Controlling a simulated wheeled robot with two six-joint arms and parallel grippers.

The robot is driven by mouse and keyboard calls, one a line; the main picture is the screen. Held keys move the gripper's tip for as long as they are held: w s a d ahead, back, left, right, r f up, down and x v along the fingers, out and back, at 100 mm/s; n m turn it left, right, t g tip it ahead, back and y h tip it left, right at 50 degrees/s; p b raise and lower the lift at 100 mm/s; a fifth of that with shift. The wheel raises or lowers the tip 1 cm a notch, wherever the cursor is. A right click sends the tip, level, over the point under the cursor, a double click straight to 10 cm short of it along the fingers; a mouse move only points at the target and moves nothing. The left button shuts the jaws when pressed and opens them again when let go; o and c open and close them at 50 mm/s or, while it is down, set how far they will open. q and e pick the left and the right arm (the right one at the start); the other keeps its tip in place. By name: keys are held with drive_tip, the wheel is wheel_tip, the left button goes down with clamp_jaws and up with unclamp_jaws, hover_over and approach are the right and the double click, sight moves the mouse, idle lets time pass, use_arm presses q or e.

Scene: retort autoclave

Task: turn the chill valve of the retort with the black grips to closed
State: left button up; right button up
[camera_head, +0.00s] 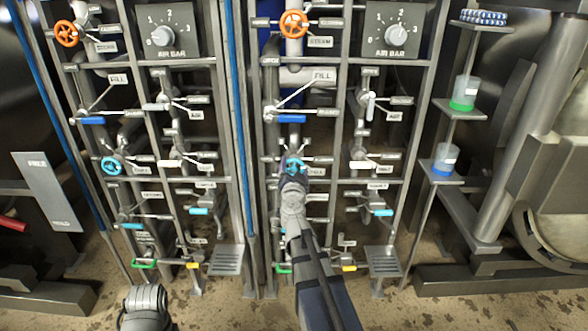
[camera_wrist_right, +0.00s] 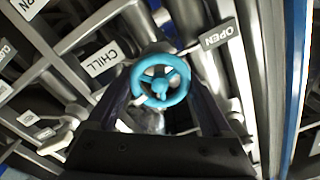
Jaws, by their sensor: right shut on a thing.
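The chill valve is a light-blue handwheel (camera_head: 294,164) on the right-hand pipe rack. My right gripper (camera_head: 293,176) reaches up to it from below and partly covers it in the head view. In the right wrist view the blue wheel (camera_wrist_right: 161,83) sits between the two dark fingers, and my right gripper is shut on it. A CHILL plate (camera_wrist_right: 103,60) is left of the wheel and an OPEN plate (camera_wrist_right: 216,38) is to its upper right. The black grips cannot be made out. My left gripper is not in view; only part of my left arm shows at bottom left.
A similar rack to the left has its own blue wheel (camera_head: 112,166). Above the held wheel are a dark-blue lever (camera_head: 291,118) and an orange wheel (camera_head: 293,23). Pipes and rack bars crowd closely around. Small shelves with beakers (camera_head: 445,158) stand to the right.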

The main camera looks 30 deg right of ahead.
drive_tip(key=shift+m, duration=1)
drive_tip(key=o, duration=1.1)
drive_tip(key=shift+o, duration=0.2)
drive_tip(key=shift+s, duration=0.1)
drive_tip(key=v, duration=0.7)
drive_tip(key=shift+s+a, duration=0.2)
drive_tip(key=shift+s, duration=0.05)
drive_tip(key=shift+a, duration=0.1)
